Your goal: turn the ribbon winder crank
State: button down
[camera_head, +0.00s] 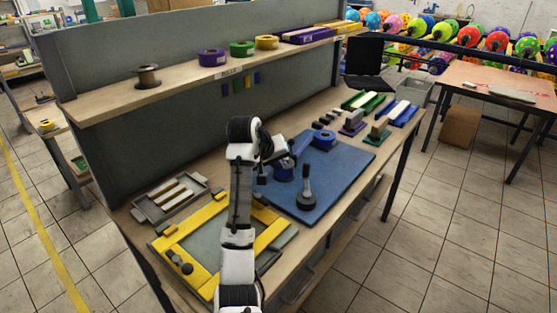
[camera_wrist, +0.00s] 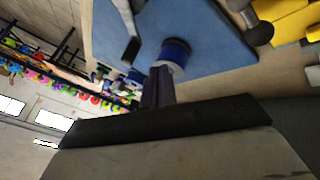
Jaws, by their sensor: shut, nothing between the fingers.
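A blue spool (camera_head: 284,174) stands on the blue mat, partly hidden by my arm's end; a blue spool with a pale rim (camera_wrist: 175,52) shows just past my fingertips in the wrist view. A dark upright handle on a round grey base (camera_head: 306,199) stands on the mat to the right and nearer the front. I cannot tell for sure which part is the winder's crank. My gripper (camera_wrist: 160,74) is shut and empty, its fingertips close to the spool; I cannot tell whether they touch it. In the head view the fingers are hard to make out.
A yellow frame (camera_head: 178,238) lies left of the blue mat (camera_head: 345,172). A blue ring (camera_head: 323,136) and several blocks stand toward the right. A shelf (camera_head: 190,75) with rolls runs above the bench's back. The mat's front right is clear.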

aim_at(307, 180)
jog(key=x, duration=0.6)
jog(key=shift+w+d, duration=0.25)
jog(key=shift+d, duration=0.35)
jog(key=shift+w+d, duration=0.25)
jog(key=shift+d, duration=0.4)
jog(key=shift+w+d, duration=0.25)
jog(key=shift+d, duration=0.35)
jog(key=shift+w+a, duration=0.1)
jog(key=shift+w, duration=0.1)
jog(key=shift+s+d+r, duration=0.1)
jog(key=shift+s+d, duration=0.1)
jog(key=shift+d, duration=0.05)
jog(key=shift+w+m, duration=0.15)
jog(key=shift+m, duration=0.15)
